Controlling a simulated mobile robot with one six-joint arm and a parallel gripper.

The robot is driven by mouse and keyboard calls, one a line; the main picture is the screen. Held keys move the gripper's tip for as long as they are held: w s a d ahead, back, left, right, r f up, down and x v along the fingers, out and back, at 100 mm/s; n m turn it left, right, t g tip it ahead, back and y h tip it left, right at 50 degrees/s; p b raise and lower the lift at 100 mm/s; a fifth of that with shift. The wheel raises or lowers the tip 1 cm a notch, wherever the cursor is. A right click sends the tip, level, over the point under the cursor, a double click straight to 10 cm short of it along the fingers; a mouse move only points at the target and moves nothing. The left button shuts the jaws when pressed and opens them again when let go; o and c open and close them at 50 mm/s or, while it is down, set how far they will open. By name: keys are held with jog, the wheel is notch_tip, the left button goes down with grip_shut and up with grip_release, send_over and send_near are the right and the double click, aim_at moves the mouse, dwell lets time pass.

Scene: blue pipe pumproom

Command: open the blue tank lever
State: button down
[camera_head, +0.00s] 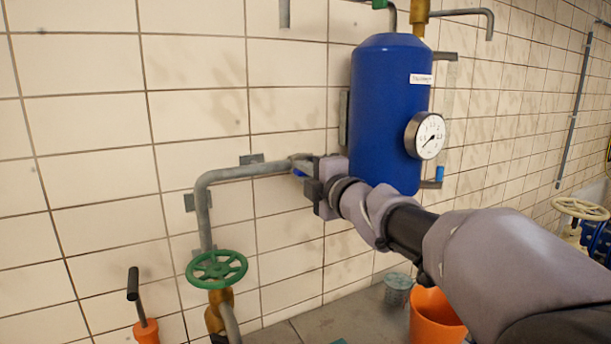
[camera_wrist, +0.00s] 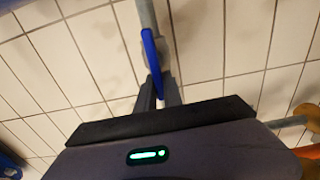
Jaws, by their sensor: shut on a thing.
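The blue tank (camera_head: 385,120) hangs on the tiled wall, with a round white gauge (camera_head: 430,136) on its right side. The blue lever (camera_head: 299,173) shows as a small patch at the grey pipe (camera_head: 245,170), left of the tank's lower part. My gripper (camera_head: 306,184) is at the lever and hides most of it. In the wrist view the blue lever (camera_wrist: 151,48) is a narrow strip beside the pipe (camera_wrist: 147,14). Its near end runs between the fingers of my gripper (camera_wrist: 159,88), which is shut on it.
A green handwheel (camera_head: 217,268) sits on a brass valve at lower left. An orange object with a black handle (camera_head: 146,328) stands left of it. An orange bucket (camera_head: 436,318) and a grey-green container (camera_head: 398,289) are on the floor below my arm. A cream handwheel (camera_head: 581,209) is far right.

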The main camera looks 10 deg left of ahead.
dwell(0.4)
jog(key=c, duration=1.5)
grip_release()
jog(key=p+v, duration=0.2)
jog(key=v, duration=1.5)
jog(key=shift+s+d, duration=0.2)
